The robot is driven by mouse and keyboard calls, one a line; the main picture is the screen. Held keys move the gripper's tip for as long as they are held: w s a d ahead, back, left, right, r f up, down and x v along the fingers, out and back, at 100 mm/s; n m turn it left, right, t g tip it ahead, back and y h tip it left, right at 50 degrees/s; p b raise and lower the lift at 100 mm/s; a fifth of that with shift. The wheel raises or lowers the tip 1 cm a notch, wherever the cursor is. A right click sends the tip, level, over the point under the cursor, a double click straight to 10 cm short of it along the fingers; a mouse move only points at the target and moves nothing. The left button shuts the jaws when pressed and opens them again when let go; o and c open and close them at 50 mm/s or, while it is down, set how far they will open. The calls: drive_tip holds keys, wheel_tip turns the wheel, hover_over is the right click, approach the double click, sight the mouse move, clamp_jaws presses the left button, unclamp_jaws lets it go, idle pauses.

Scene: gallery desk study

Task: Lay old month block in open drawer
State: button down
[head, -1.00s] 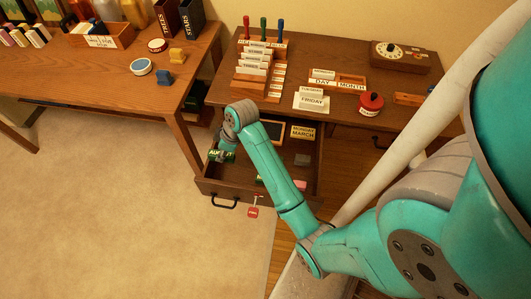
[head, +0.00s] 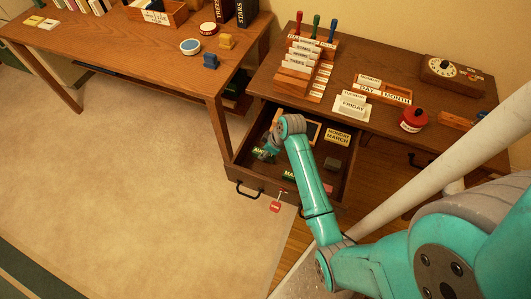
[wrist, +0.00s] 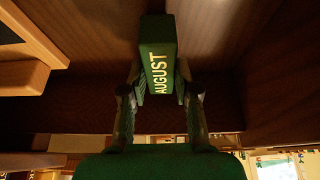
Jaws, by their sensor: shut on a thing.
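The month block is a dark green block lettered AUGUST (wrist: 158,65). My gripper (wrist: 159,92) is shut on it, one finger on each side, in the wrist view. In the head view my gripper (head: 266,153) is at the left part of the open drawer (head: 275,190), with the green block (head: 258,150) partly hidden by the gripper. The drawer is pulled out of the right desk. I cannot tell whether the block touches the drawer floor.
The drawer also holds a MONDAY MARCH block (head: 337,137), a wood-framed dark panel (head: 313,132) and another green lettered block (head: 290,175). A red tag (head: 275,207) hangs at the drawer front. A second desk (head: 150,50) stands close on the left.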

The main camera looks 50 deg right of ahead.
drive_tip(key=shift+f, duration=0.6)
drive_tip(key=shift+f, duration=0.1)
drive_tip(key=c, duration=0.9)
unclamp_jaws()
drive_tip(key=shift+o, duration=0.2)
drive_tip(key=v, duration=1.2)
